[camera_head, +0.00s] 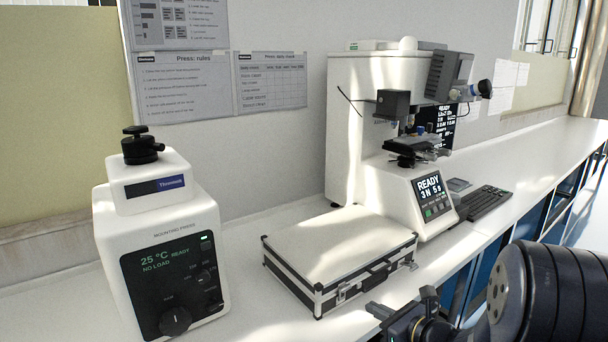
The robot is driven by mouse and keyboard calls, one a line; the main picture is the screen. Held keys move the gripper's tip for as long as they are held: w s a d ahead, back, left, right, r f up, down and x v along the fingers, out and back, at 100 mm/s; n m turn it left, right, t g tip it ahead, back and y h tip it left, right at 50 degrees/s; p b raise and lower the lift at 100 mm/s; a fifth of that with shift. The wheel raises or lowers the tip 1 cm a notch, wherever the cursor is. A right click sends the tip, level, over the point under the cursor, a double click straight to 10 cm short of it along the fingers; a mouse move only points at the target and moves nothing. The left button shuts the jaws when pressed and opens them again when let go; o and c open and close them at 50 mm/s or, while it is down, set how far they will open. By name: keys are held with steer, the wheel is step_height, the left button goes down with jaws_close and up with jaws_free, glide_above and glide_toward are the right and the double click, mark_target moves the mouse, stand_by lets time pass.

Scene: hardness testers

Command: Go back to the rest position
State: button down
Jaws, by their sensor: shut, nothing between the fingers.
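My gripper (380,311) is at the bottom of the view, right of centre, its tip pointing left over the front edge of the bench. It is shut and holds nothing. My dark arm links fill the lower right corner, and part of the gripper's body is cut off by the bottom edge. The gripper shows in front of a closed silver-edged case (340,255). I cannot tell how far its tip is from the case or the bench.
A mounting press (160,235) reading "25 °C READY" stands left on the white bench (265,330). A hardness tester (350,135) with a "READY" screen (432,196) stands behind the case. A keyboard (483,203) lies to its right. The bench beyond is largely clear.

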glide_above(356, 322)
steer(key=shift+w+a+f+b, duration=0.15)
steer(key=shift+a+f+b, duration=0.05)
steer(key=shift+f, duration=0.35)
steer(key=shift+w+a+f+b, duration=0.1)
steer(key=shift+a+f+b, duration=0.1)
steer(key=shift+f, duration=0.3)
steer(key=f+b, duration=0.2)
steer(key=f, duration=0.3)
steer(key=shift+s+d+b, duration=0.3)
steer(key=shift+d+b, duration=0.1)
steer(key=s+d+r+p, duration=0.4)
steer(key=s+d+r, duration=0.1)
steer(key=s, duration=0.2)
steer(key=shift+s+d+p, duration=0.15)
steer(key=shift+s+p, duration=0.05)
steer(key=shift+p, duration=0.15)
